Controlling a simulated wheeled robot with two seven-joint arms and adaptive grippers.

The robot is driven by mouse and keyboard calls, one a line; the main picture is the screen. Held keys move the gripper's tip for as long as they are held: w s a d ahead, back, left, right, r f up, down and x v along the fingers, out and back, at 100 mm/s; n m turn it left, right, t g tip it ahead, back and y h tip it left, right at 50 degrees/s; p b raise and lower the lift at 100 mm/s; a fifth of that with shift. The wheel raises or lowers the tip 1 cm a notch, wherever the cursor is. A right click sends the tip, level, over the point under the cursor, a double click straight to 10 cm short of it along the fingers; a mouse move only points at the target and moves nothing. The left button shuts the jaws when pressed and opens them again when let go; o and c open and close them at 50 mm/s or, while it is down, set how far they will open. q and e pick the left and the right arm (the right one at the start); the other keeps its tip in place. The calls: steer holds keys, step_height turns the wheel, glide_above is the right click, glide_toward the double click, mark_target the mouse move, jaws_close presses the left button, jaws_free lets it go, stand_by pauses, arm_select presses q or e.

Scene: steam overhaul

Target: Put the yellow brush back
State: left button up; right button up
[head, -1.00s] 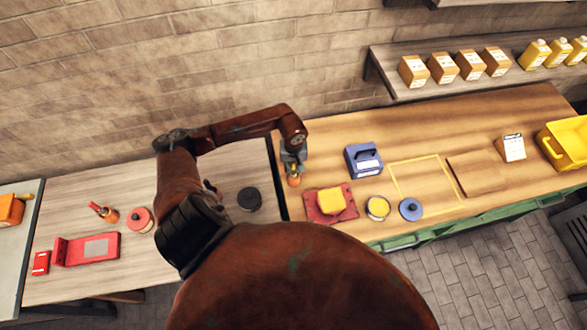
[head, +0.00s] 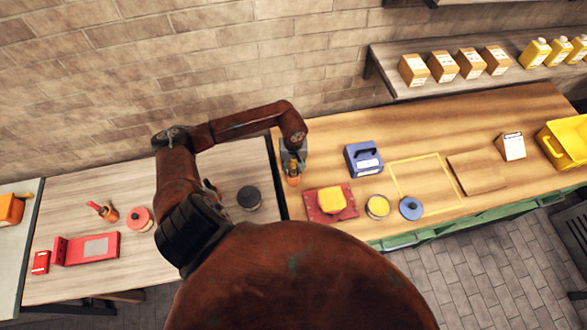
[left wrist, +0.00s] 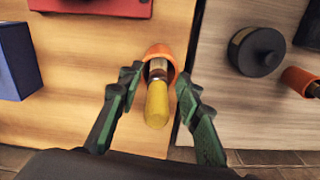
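The yellow brush (left wrist: 157,104) stands handle-up in an orange cup (left wrist: 160,54), its metal collar at the cup's mouth and its bristles hidden inside. In the head view the orange cup (head: 294,181) sits near the left edge of the wooden bench, partly hidden by my gripper. My left gripper (left wrist: 158,86) is open above the cup, one finger on each side of the brush, with gaps between fingers and handle. It also shows in the head view (head: 293,166), pointing down. My right gripper is not in view.
A red tray (head: 318,214) with a yellow sponge (head: 331,199), a blue box (head: 363,160) and a yellow-rimmed tin (head: 378,207) are to the right. A black round tin (head: 249,198) and another orange cup (head: 108,213) with a red-handled brush stand on the left table.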

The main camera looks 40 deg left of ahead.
arm_select(q)
step_height(320, 180, up, 10)
steer(key=b, duration=0.2)
steer(key=shift+f+b, duration=0.15)
steer(key=shift+b, duration=0.25)
steer(key=shift+r, duration=0.75)
